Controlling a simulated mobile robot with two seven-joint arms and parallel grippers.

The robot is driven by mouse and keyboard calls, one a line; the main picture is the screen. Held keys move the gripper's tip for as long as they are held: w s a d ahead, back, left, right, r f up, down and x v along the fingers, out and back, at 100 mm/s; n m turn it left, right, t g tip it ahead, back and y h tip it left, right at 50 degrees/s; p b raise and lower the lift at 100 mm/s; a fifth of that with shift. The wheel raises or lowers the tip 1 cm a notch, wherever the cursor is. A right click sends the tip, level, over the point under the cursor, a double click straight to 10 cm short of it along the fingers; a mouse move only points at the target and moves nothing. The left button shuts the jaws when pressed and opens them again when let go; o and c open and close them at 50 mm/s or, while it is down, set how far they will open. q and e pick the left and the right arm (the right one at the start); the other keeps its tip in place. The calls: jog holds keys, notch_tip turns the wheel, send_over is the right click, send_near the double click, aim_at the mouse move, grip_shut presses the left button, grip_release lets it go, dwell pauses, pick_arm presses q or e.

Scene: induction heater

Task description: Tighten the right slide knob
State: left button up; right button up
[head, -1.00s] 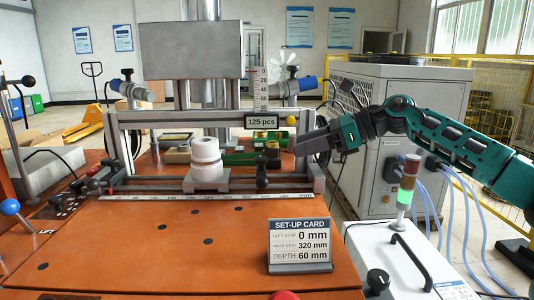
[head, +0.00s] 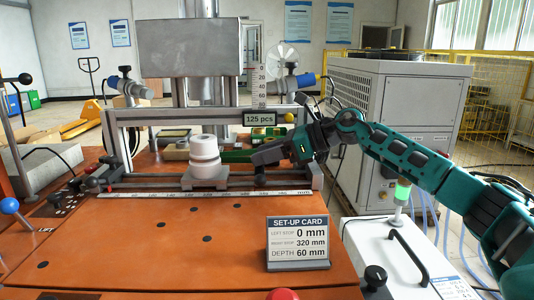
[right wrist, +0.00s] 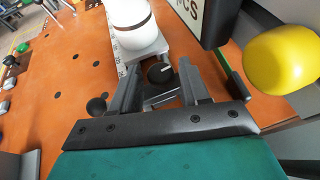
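The right slide knob (right wrist: 160,72) is a dark round knob with a white mark, seen in the right wrist view beyond and between my fingers. My right gripper (right wrist: 160,66) is open, with one finger to each side of the knob; I cannot tell whether it touches. In the head view my right gripper (head: 256,158) reaches in from the right, over the right end of the slide rail, and hides much of the slide there. A dark ball (right wrist: 96,105) sits beside the left finger in the right wrist view. My left gripper is not in view.
A white ringed cylinder (head: 204,150) stands on a grey block left of my right gripper. The "125 pcs" sign (head: 260,118) and a yellow ball (right wrist: 280,60) are close by. A set-up card (head: 298,242) stands on the orange table (head: 150,245), whose front is mostly clear.

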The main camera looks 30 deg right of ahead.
jog(key=c, duration=0.7)
jog(key=shift+s+m+h+p, duration=0.1)
jog(key=shift+m+h+p, duration=0.2)
jog(key=shift+p, duration=0.15)
jog(key=shift+c, duration=0.3)
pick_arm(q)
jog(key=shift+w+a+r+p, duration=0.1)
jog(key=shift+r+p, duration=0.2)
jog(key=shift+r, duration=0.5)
pick_arm(e)
jog(key=shift+a+m+t+h, duration=0.1)
jog(key=shift+m+t+h, duration=0.3)
jog(key=shift+t+h, duration=0.1)
jog(key=o, duration=1)
pick_arm(q)
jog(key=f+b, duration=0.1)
jog(key=b, duration=0.1)
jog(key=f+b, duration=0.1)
jog(key=b, duration=0.1)
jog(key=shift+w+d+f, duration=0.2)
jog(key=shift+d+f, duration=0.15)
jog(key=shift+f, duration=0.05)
pick_arm(e)
jog(key=v, duration=1.3)
